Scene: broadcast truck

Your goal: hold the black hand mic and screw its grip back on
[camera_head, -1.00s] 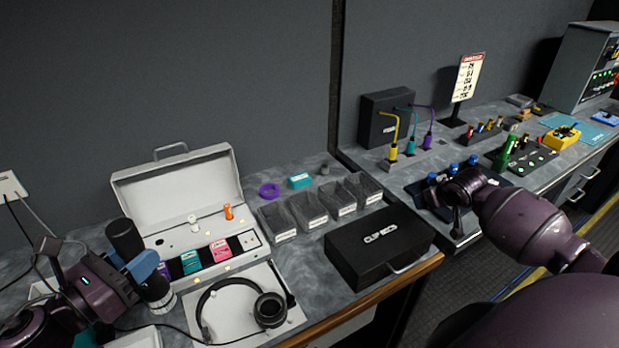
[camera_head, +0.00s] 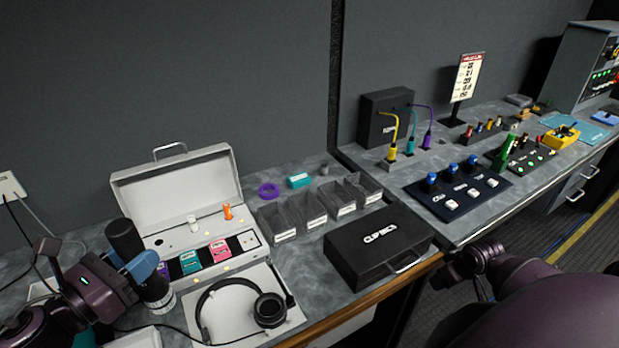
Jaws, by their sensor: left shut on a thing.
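My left gripper (camera_head: 138,268) is at the lower left, above the bench beside the open white case. It is shut on a black cylindrical piece (camera_head: 124,238) that stands up tilted between its blue-tipped fingers. A second dark cylinder with a pale lower band (camera_head: 157,293) shows just below the fingers. These look like parts of the black hand mic; whether they touch is hidden by the fingers. My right gripper (camera_head: 447,277) is low at the front, past the bench edge and over the floor, apart from any object. Its fingers are too dark and small to read.
The open white case (camera_head: 180,195) stands behind my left gripper. Headphones (camera_head: 268,310) lie on a white panel in front of it. Dark bins (camera_head: 305,215) and a closed black case (camera_head: 378,246) fill the middle. A blue-knobbed panel (camera_head: 458,192) sits on the right bench.

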